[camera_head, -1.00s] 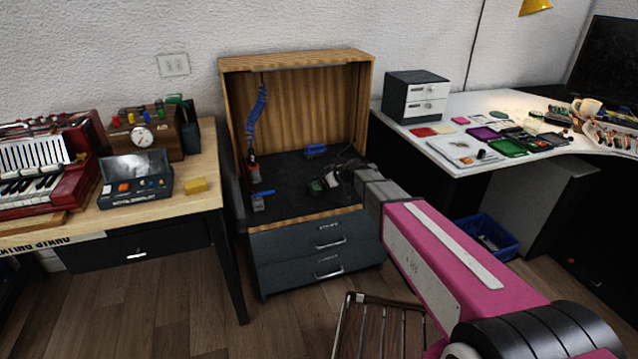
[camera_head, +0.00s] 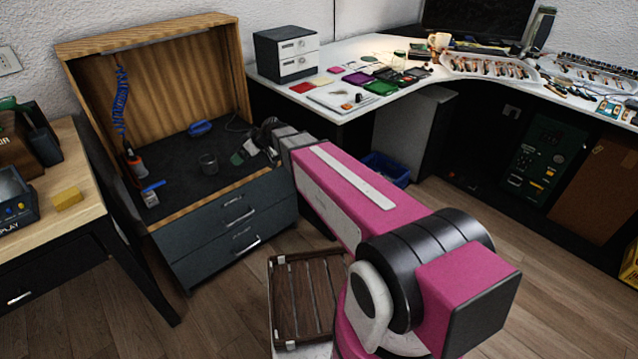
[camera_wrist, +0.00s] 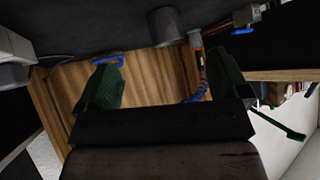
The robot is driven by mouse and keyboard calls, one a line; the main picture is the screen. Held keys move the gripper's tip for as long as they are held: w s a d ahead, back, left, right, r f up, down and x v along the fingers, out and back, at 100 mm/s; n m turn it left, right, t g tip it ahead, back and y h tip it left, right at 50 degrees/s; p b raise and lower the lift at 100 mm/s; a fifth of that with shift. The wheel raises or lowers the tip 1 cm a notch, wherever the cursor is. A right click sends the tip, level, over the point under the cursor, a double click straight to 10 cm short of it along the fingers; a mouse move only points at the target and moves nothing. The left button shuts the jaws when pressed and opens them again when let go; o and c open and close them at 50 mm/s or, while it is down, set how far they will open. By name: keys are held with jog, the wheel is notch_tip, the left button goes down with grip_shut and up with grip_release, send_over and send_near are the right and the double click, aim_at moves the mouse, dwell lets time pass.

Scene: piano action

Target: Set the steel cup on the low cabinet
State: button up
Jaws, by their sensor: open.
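The steel cup (camera_head: 208,163) stands upright on the dark top of the low cabinet (camera_head: 180,178), inside its wooden surround. It looks dark grey. My gripper (camera_head: 243,152), with green fingers, is just right of the cup, with a small gap between them. In the wrist view the cup (camera_wrist: 166,25) shows at the top, beyond the fingertips. My gripper (camera_wrist: 168,80) is open there, with nothing between its two fingers.
A blue brush-like item (camera_head: 199,127) lies behind the cup. A red-and-grey tool (camera_head: 135,163) with a blue coiled hose (camera_head: 121,100) stands at left. The cabinet's wooden surround (camera_head: 160,75) rises behind.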

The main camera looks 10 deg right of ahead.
jog(key=s+d+f+m+g+h, duration=0.1)
jog(key=s+d+f+m+h, duration=0.1)
jog(key=s+d, duration=0.4)
jog(key=s+d+f+m+g+h, duration=0.1)
jog(key=s+d+m+h, duration=0.3)
jog(key=d, duration=1)
jog(key=s+d+f+m+g+h, duration=0.1)
jog(key=s+d+f+m+h, duration=0.1)
jog(key=s+d+m, duration=0.4)
jog(key=s+d+h, duration=0.1)
jog(key=s+d, duration=0.2)
jog(key=d, duration=0.1)
jog(key=shift+f, duration=0.35)
jog(key=shift+s+a, duration=0.1)
